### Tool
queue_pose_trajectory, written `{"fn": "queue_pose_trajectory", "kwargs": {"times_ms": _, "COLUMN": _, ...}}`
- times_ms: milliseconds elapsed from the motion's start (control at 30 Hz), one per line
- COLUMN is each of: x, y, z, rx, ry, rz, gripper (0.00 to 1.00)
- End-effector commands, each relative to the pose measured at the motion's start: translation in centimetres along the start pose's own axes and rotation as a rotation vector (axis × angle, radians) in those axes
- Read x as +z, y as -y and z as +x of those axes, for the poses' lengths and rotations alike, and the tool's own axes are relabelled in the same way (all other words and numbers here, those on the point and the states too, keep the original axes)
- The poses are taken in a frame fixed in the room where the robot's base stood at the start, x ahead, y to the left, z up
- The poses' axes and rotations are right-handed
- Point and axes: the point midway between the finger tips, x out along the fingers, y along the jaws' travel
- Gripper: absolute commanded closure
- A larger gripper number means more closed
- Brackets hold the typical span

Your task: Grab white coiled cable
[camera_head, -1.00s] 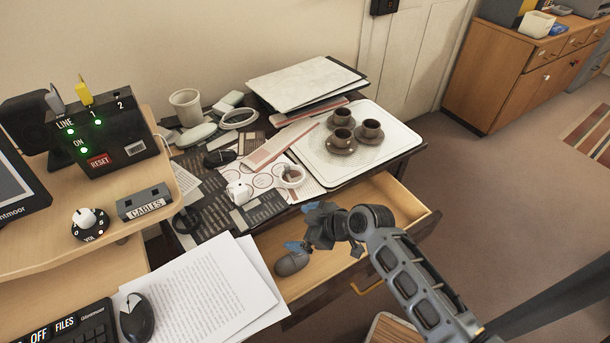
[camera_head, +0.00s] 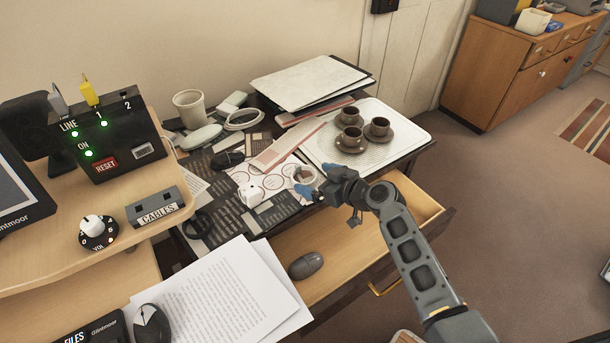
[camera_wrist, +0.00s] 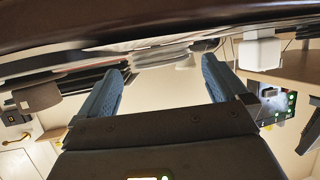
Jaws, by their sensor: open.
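The white coiled cable (camera_head: 243,118) lies in flat loops towards the back of the desk, beside a grey-white device. My gripper (camera_head: 318,181) is open and empty above the desk's front edge, to the right of and in front of the cable, and apart from it. In the wrist view, the two blue fingers (camera_wrist: 160,84) are spread. A pale layered shape (camera_wrist: 160,55) shows between them; I cannot tell whether it is the cable or the ring.
A tray (camera_head: 413,122) with brown cups stands to the right. The open drawer (camera_head: 345,240) below holds a grey mouse (camera_head: 306,265). A white cup (camera_head: 189,108) and a dark mouse (camera_head: 227,160) stand near the cable.

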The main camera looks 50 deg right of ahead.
Motion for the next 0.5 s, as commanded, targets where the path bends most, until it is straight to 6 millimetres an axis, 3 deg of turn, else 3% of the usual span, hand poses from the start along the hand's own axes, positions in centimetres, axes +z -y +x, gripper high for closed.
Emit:
{"fn": "queue_pose_trajectory", "kwargs": {"times_ms": 200, "x": -0.1, "y": 0.1, "z": 2.8, "rx": -0.001, "ry": 0.000, "rz": 0.001, "gripper": 0.00}}
{"fn": "queue_pose_trajectory", "kwargs": {"times_ms": 500, "x": 0.0, "y": 0.1, "z": 3.3, "rx": 0.000, "ry": 0.000, "rz": 0.000, "gripper": 0.00}}
